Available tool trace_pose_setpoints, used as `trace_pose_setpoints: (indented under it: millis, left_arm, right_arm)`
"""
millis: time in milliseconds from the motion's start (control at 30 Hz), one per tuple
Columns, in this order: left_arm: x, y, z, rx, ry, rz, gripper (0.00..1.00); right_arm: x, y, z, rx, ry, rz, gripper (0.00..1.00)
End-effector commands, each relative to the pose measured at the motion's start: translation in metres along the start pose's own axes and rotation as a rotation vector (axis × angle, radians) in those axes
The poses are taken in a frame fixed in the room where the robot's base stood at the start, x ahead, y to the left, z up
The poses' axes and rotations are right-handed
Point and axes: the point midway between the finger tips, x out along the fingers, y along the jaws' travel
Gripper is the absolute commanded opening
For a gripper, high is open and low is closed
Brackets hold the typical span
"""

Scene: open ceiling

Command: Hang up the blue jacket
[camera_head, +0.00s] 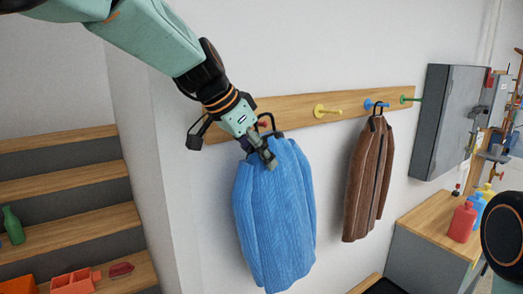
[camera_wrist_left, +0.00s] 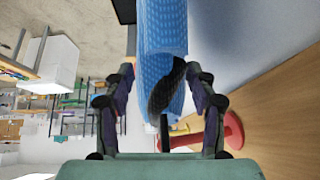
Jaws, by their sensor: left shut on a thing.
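The blue jacket (camera_head: 275,215) hangs upright against the wall at the left end of the wooden peg rail (camera_head: 345,104). A black hanger hook (camera_head: 266,119) shows above its collar, beside the red peg (camera_head: 262,125). I cannot tell whether the hook sits over the peg. My left gripper (camera_head: 264,152) is shut on the jacket at its collar. In the left wrist view the jacket (camera_wrist_left: 163,35) stands between the fingers, and the red peg (camera_wrist_left: 232,131) is close by to the right. My right gripper is not in view.
A brown jacket (camera_head: 370,175) hangs from the blue peg (camera_head: 376,104). The yellow peg (camera_head: 325,111) is bare, and a green peg (camera_head: 408,99) is at the right end. A grey cabinet (camera_head: 445,122) stands out from the wall.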

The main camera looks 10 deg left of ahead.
Motion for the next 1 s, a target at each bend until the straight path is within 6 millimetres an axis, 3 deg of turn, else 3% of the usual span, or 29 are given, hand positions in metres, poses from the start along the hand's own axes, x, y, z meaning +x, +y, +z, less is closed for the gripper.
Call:
trace_pose_setpoints:
  millis: [500,1000]
  left_arm:
    - [0.005,-0.023,0.003,0.0,0.005,-0.003,0.0]
    - [0.01,-0.028,0.005,0.001,0.006,-0.006,0.0]
  right_arm:
    - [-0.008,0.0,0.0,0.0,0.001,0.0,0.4]
    - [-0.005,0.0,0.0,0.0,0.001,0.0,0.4]
